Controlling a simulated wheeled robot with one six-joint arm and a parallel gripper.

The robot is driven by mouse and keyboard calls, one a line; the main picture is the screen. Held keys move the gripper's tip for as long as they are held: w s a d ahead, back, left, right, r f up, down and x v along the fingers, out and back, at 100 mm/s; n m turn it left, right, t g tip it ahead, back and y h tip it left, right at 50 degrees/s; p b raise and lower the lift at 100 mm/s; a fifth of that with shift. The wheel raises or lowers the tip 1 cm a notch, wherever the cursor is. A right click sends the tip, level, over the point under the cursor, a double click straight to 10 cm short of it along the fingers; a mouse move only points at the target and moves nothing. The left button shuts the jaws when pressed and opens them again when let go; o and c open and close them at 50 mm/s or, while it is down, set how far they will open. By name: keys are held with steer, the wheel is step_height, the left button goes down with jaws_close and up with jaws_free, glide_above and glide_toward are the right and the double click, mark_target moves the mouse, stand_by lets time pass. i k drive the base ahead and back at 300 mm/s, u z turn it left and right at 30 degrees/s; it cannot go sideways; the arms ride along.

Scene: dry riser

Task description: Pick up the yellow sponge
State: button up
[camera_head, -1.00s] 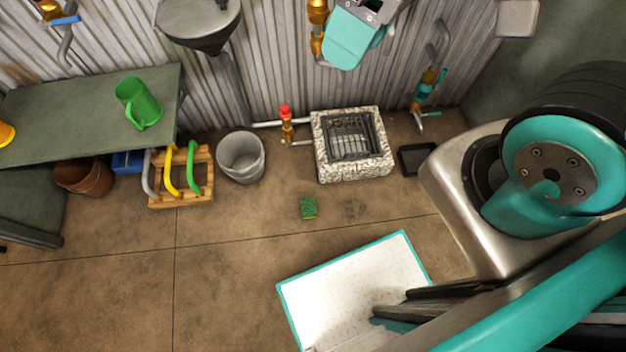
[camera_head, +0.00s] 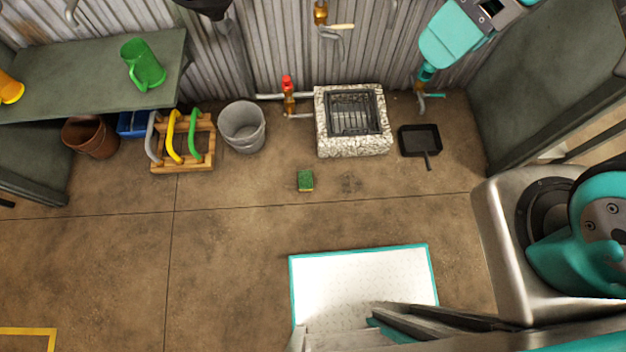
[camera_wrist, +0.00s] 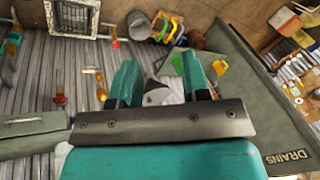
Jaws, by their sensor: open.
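The sponge (camera_head: 305,181) lies flat on the brown floor in the head view, in front of the stone-rimmed drain. Its top looks green, with a thin yellow edge at the side. My gripper (camera_wrist: 160,80) shows in the wrist view with its two teal fingers apart and nothing held between them. It points towards the wall and shelf area, away from the sponge. I cannot make out the sponge in the wrist view. The fingertips cannot be clearly made out in the head view.
The stone-rimmed drain (camera_head: 385,143), a grey bucket (camera_head: 242,128), a wooden crate (camera_head: 183,167) with coloured handles and a black pan (camera_head: 420,141) stand behind the sponge. A green jug (camera_head: 143,66) stands on the shelf (camera_head: 70,75). A teal-edged white panel (camera_head: 362,275) is in front. Floor around the sponge is clear.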

mark_target(305, 182)
steer(key=u, duration=0.4)
steer(key=k, duration=1.6)
steer(key=u, duration=0.85)
steer(key=i, duration=1.35)
steer(key=z, duration=0.75)
steer(key=i, duration=0.6)
steer(key=z, duration=0.55)
